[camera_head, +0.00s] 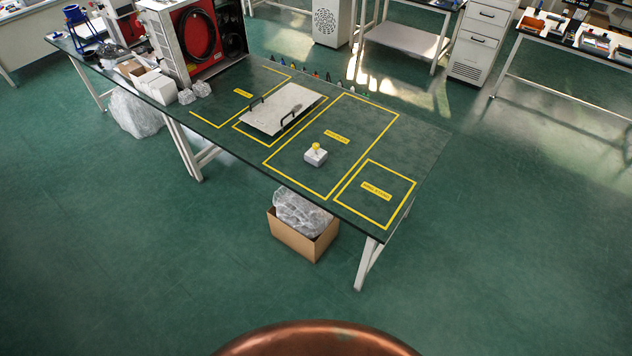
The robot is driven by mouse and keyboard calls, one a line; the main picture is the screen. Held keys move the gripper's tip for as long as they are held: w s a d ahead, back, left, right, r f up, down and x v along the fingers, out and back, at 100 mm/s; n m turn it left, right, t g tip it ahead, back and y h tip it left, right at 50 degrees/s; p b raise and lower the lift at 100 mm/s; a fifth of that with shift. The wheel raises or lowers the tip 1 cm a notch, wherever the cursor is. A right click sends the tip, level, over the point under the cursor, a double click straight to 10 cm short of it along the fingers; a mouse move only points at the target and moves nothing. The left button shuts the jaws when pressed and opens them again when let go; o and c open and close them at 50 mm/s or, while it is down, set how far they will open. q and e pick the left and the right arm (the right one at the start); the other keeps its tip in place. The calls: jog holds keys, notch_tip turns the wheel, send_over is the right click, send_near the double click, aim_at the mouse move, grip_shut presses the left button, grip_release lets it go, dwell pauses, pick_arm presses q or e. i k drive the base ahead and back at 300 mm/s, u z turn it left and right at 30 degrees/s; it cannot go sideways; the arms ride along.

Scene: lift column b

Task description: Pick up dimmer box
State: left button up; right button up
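A small light grey box with a yellow knob on top, which looks like the dimmer box (316,157), sits on the green table (425,150). It stands inside the large yellow-taped rectangle, near that rectangle's lower middle. Neither of my grippers shows in the head view, so their state and place cannot be seen.
A silver plate with two black handles (283,108) lies left of the box. A large red-and-white machine (195,40) and small cartons (150,82) fill the table's left end. A cardboard box (302,238) with plastic wrap stands on the floor below the table. Floor in front is clear.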

aim_at(315, 159)
jog(key=u, duration=1.4)
jog(key=i, duration=1.4)
jog(key=z, duration=0.3)
